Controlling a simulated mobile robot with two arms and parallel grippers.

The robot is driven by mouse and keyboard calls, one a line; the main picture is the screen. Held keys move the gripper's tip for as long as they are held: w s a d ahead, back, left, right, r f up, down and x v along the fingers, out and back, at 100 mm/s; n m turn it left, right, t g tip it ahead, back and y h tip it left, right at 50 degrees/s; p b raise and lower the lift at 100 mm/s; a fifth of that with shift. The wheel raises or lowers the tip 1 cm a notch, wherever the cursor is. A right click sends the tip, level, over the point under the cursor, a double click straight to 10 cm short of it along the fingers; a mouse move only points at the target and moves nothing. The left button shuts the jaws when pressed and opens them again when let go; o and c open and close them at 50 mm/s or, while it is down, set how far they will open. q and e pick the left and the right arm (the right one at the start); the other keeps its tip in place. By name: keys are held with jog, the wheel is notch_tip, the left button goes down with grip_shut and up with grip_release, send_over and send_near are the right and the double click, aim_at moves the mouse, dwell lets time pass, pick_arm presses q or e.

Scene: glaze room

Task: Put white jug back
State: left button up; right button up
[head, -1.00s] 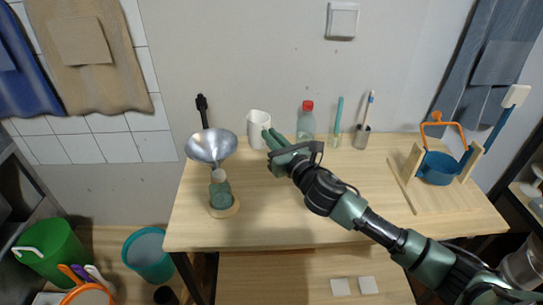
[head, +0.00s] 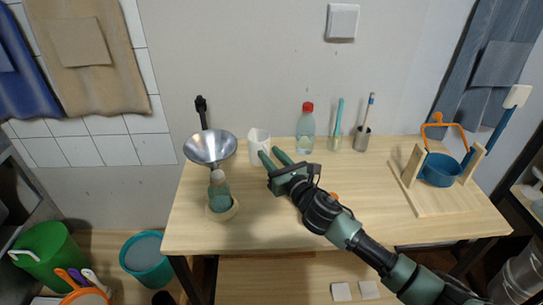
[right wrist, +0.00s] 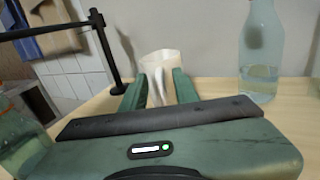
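The white jug (head: 258,138) stands upright on the wooden table, towards the back, right of the funnel. It also shows in the right wrist view (right wrist: 156,63), with its handle side facing my gripper. My right gripper (head: 271,156) is open, its fingers pointing at the jug. In the right wrist view the two fingers (right wrist: 158,88) stand apart, with the jug's handle between or just beyond them. Whether they touch the jug I cannot tell. The fingers hide part of the jug's lower right side. My left gripper is not in view.
A metal funnel (head: 210,147) on a black-topped stand is left of the jug, with a glass bottle (head: 219,186) below it. A red-capped bottle (head: 305,130) and two brush holders stand to the right. A wooden stand with a blue pot (head: 438,171) is far right.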

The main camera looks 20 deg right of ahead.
jog(key=shift+r, duration=0.2)
jog(key=shift+s+f, duration=0.15)
jog(key=shift+s, duration=0.15)
jog(key=s, duration=0.3)
jog(key=s+d+b, duration=0.1)
jog(key=s, duration=0.3)
jog(key=s+d, duration=0.1)
jog(key=s, duration=0.3)
jog(key=shift+s+d, duration=0.1)
